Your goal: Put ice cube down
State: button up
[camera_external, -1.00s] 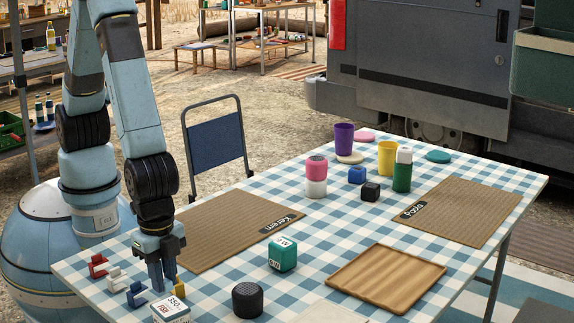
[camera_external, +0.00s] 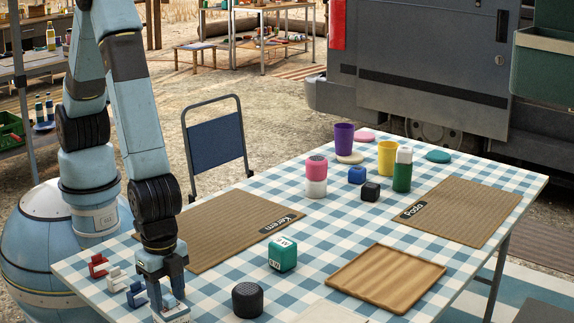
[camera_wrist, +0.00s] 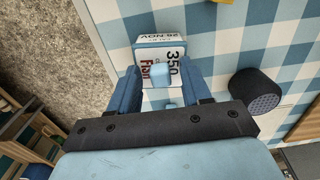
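A small pale blue cube, which looks like the ice cube (camera_wrist: 160,68), shows between my fingers in the wrist view. Gaps show on both sides, so the fingers do not appear to touch it. It lies over a box marked 350 and Fish (camera_wrist: 149,45); I cannot tell for sure that it rests on the box. In the external view my gripper (camera_external: 167,297) points down at the near left table corner, right over the box, hiding much of it. My gripper looks open.
A black ribbed cup-like object (camera_external: 247,300) and a green cube (camera_external: 282,254) stand to the right. Red (camera_external: 98,266) and white clips lie left of my gripper.

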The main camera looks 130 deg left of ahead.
notch_tip(320, 180, up, 12)
notch_tip(320, 180, up, 10)
jog(key=t, duration=0.1)
send_over(167, 296)
jog(key=s+a, duration=0.4)
jog(key=s+a+r+t, duration=0.1)
jog(key=s+a+r, duration=0.2)
jog(key=s+r, duration=0.2)
jog(key=s+a+r+t, duration=0.2)
jog(key=s+a+r, duration=0.2)
jog(key=s, duration=0.8)
jog(key=s+a+r+t, duration=0.1)
jog(key=s+a+r, duration=0.3)
jog(key=s, duration=0.5)
jog(key=shift+s+r+t, duration=0.25)
jog(key=shift+r+t, duration=0.05)
jog(key=shift+r, duration=0.9)
